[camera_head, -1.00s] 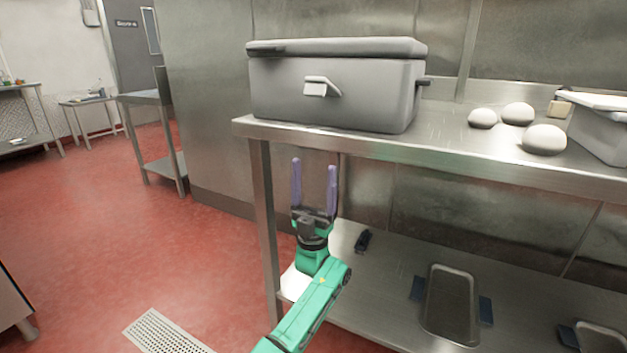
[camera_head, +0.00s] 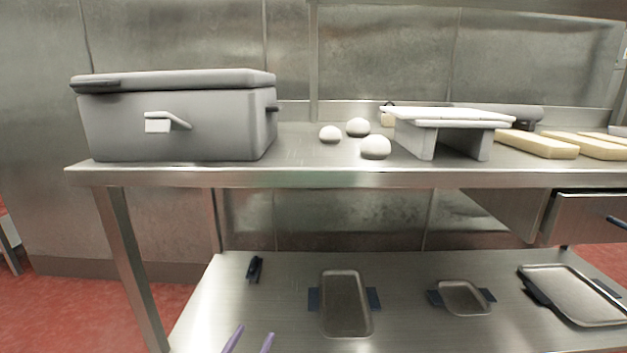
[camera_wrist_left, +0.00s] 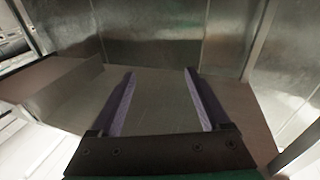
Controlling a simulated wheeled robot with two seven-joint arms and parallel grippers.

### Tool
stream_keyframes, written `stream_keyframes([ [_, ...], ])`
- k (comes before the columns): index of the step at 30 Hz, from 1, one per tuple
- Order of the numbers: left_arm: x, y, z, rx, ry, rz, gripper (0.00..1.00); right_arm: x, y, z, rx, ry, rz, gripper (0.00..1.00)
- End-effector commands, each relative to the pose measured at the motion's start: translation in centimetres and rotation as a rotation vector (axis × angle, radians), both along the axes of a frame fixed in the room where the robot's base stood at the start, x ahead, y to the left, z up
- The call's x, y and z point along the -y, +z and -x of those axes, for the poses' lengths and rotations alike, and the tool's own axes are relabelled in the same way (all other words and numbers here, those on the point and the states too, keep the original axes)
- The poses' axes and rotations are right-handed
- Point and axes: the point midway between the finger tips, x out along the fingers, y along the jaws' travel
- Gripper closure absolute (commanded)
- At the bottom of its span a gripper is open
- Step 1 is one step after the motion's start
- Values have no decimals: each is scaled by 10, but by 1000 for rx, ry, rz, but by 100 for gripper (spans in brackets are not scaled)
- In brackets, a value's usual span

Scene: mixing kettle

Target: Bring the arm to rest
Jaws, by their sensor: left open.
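My left gripper (camera_head: 249,341) shows only as two purple fingertips at the bottom edge of the head view, in front of the lower shelf. In the left wrist view my left gripper (camera_wrist_left: 158,85) has its two purple fingers spread wide apart with nothing between them. The rest of the left arm is out of the head view. My right gripper is not in view.
A grey lidded box (camera_head: 180,125) stands at the left of the steel table (camera_head: 330,178). Dough balls (camera_head: 375,147), a white-topped stand (camera_head: 450,118) and yellow blocks (camera_head: 540,144) lie to its right. Trays (camera_head: 346,300) sit on the lower shelf (camera_head: 215,300).

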Motion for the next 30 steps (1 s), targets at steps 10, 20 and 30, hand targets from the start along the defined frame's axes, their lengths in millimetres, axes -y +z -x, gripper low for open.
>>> stream_keyframes([
  [10,39,-113,130,-621,-131,-61,20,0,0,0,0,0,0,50],
  [20,34,-141,202,-924,-152,-133,20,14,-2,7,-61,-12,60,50],
  [30,-19,-159,245,-1110,-63,-259,20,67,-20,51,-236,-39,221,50],
])
